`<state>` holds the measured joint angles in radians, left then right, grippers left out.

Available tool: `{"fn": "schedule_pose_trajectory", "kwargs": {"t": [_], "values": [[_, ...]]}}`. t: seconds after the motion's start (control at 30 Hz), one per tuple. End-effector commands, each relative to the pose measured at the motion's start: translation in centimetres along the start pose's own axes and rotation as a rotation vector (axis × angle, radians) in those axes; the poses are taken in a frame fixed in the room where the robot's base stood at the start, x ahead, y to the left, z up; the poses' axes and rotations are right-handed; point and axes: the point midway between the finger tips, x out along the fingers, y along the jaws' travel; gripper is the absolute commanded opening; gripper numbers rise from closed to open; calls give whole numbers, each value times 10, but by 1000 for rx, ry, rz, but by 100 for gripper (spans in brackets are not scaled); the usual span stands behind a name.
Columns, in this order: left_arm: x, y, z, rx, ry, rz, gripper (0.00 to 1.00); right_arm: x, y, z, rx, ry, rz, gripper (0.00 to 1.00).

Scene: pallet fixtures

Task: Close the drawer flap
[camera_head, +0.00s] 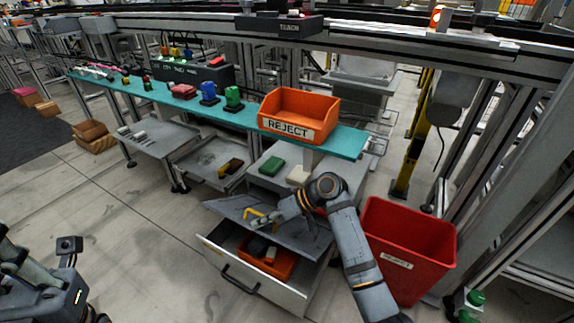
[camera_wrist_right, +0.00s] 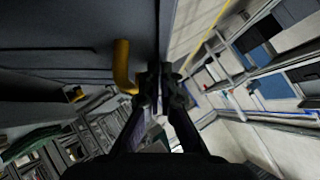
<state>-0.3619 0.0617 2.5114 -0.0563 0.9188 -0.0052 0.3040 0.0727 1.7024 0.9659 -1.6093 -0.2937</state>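The drawer flap is a grey panel (camera_head: 232,208) with a yellow handle (camera_head: 252,214). It stands tilted over an open drawer (camera_head: 228,272) with a white front and a black pull. My right gripper (camera_head: 262,223) is at the flap, close to the handle. In the right wrist view its fingers (camera_wrist_right: 158,80) are close together with nothing visible between them. The yellow handle (camera_wrist_right: 122,66) is just left of them, outside the fingers; whether they touch is unclear. Parts of my left arm show at the lower left; its fingers cannot be made out.
An orange bin (camera_head: 283,263) with dark and pale items lies in the drawer. A red reject bin (camera_head: 408,240) stands to the right. Above is a teal shelf (camera_head: 345,143) with an orange reject tray (camera_head: 302,105). Floor left of the drawer is clear.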

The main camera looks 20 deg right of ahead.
Motion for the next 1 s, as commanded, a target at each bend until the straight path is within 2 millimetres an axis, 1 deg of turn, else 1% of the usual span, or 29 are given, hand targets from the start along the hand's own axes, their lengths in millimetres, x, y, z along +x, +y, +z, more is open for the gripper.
{"fn": "schedule_pose_trajectory", "kwargs": {"t": [0.03, 0.3, 0.5, 0.7, 1.0], "values": [[6, -1, -1, -2, 1, -1, 0, 5, -2, 5, -24, -1, 24, 0], [18, -3, -2, -13, 3, -1, 0, 35, 2, 35, -152, 0, 153, 0], [22, -3, -2, -16, 2, -1, 0, 48, 7, 48, -149, 0, 150, 0], [24, -4, -2, -18, 0, -1, 0, 55, 9, 55, -148, 1, 150, 0], [23, -3, -2, -19, -1, 0, 0, 57, 10, 56, -148, 1, 150, 0]]}}
